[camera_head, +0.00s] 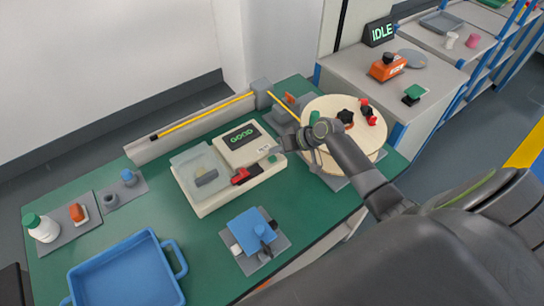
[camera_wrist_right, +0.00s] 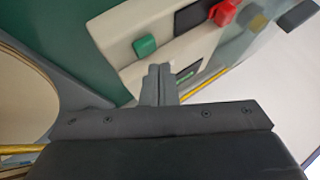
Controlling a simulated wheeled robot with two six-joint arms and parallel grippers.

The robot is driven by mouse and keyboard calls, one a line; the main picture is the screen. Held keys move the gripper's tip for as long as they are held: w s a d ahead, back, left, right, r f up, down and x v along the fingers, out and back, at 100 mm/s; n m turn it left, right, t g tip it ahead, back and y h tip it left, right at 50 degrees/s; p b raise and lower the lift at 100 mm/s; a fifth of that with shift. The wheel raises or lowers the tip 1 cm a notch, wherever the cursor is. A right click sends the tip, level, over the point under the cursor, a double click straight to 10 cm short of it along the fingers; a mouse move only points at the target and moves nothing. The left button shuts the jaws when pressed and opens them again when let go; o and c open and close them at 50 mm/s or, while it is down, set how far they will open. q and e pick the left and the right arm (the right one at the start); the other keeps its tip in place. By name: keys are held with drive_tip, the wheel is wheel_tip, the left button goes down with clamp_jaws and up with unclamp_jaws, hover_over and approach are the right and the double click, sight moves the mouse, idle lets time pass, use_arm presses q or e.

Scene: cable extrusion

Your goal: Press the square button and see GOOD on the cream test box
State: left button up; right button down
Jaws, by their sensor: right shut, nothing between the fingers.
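The cream test box (camera_head: 262,171) sits on the green table in the head view. Its dark display (camera_head: 240,136) reads GOOD in green letters. The green square button (camera_head: 273,158) is at the box's right end; it also shows in the wrist view (camera_wrist_right: 145,46). My right gripper (camera_head: 279,151) is shut and empty, just beside the button. In the wrist view its fingertips (camera_wrist_right: 159,69) are over the box's cream face, a little apart from the button in the picture. The display is mostly hidden behind the fingers there. My left gripper is not in view.
A red lever (camera_head: 241,175) and a clear cover (camera_head: 200,172) are on the box's left part. A round cream reel (camera_head: 372,136) stands close on the right. A blue tray (camera_head: 125,275) and a blue fixture (camera_head: 252,230) lie in front. A separate sign (camera_head: 381,32) reads IDLE.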

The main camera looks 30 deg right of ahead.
sight(277, 158)
wheel_tip(277, 158, up, 4)
drive_tip(key=p, duration=0.3)
drive_tip(key=shift+d, duration=0.15)
drive_tip(key=shift+a+r+p, duration=0.2)
drive_tip(key=shift+r+p, duration=0.1)
drive_tip(key=shift+p, duration=0.05)
drive_tip(key=shift+f, duration=0.1)
